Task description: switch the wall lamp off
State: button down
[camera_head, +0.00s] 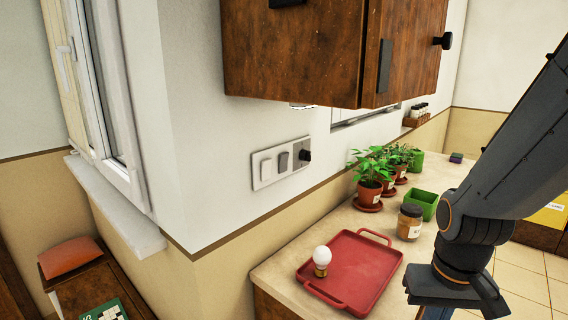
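A white wall panel (281,163) is fixed to the wall below the wooden cabinet. It carries a white rocker switch (265,167), a dark grey rocker switch (283,161) and a black round knob (305,156). I cannot tell which control belongs to the wall lamp. No wall lamp can be made out for certain; a small pale strip (302,106) shows under the cabinet. My dark arm comes down at the right, over the counter, well apart from the panel. I see no gripper fingers in this view.
A red tray (367,265) with a white bulb (322,256) lies on the counter below the panel. A jar (409,222), a green pot (423,204) and potted plants (370,180) stand behind it. The cabinet (300,55) overhangs the panel. A window (105,100) is left.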

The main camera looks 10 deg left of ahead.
aim_at(266, 164)
jog(key=k, duration=0.5)
jog(key=z, duration=1.55)
jog(key=i, duration=0.75)
jog(key=u, duration=1.8)
